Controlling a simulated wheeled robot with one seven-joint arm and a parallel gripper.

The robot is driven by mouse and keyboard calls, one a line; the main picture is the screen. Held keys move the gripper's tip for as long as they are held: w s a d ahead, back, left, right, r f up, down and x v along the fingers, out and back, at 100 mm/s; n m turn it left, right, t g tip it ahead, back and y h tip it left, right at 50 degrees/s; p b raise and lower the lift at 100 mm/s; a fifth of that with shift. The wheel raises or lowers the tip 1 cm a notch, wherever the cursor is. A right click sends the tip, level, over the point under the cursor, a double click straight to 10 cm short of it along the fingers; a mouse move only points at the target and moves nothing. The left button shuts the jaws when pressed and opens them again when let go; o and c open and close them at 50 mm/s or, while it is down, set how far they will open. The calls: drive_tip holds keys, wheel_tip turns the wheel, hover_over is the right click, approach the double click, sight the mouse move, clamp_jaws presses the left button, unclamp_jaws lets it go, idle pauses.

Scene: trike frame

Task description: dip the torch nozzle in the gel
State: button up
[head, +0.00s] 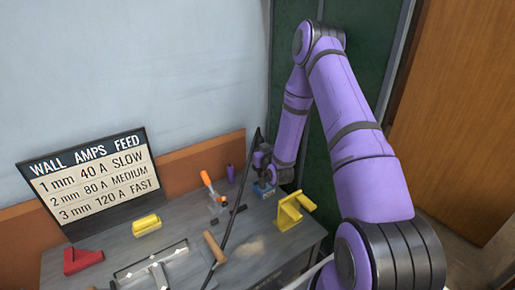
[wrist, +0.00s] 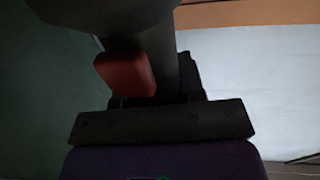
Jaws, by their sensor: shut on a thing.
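My gripper (head: 262,160) is at the back right of the bench, shut on the dark torch. In the wrist view the torch (wrist: 150,45) fills the space beyond the gripper's dark bar (wrist: 165,122), and a red part (wrist: 125,72) shows on it. A small blue pot (head: 263,190), which looks like the gel, stands on the bench right under my gripper. The torch's nozzle is too small and dark to make out, so I cannot tell whether it is in the pot or above it.
A dark cable (head: 236,215) runs from the gripper across the bench. A yellow clamp-like piece (head: 290,212) stands right of the pot.

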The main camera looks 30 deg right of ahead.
idle(0.4)
wheel_tip(320, 180, up, 7)
idle(0.9)
